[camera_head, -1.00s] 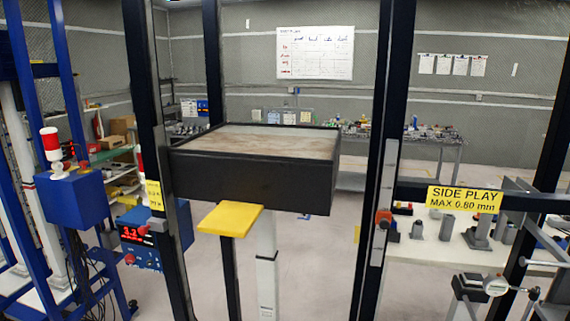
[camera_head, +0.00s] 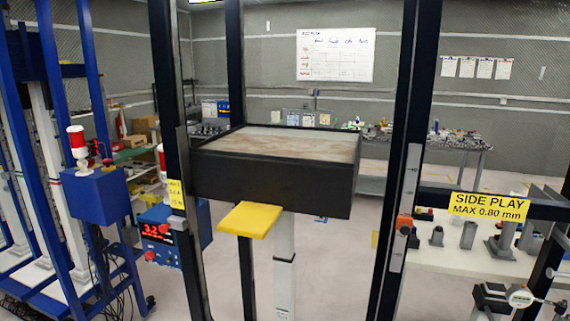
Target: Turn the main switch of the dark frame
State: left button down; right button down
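The dark frame (camera_head: 419,120) stands close in front, with dark upright posts and a black box-shaped carriage (camera_head: 270,182) between them. I cannot tell from the picture which of these is the main switch. Neither of my grippers shows.
A yellow plate (camera_head: 249,220) sticks out toward me under the carriage. A blue frame (camera_head: 50,150) with a blue box (camera_head: 97,194) and red-white beacon (camera_head: 78,148) stands at left. A white bench (camera_head: 470,257) with metal parts is behind at right. Floor shows between the posts.

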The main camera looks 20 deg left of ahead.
aim_at(148, 255)
jog(key=u, duration=0.85)
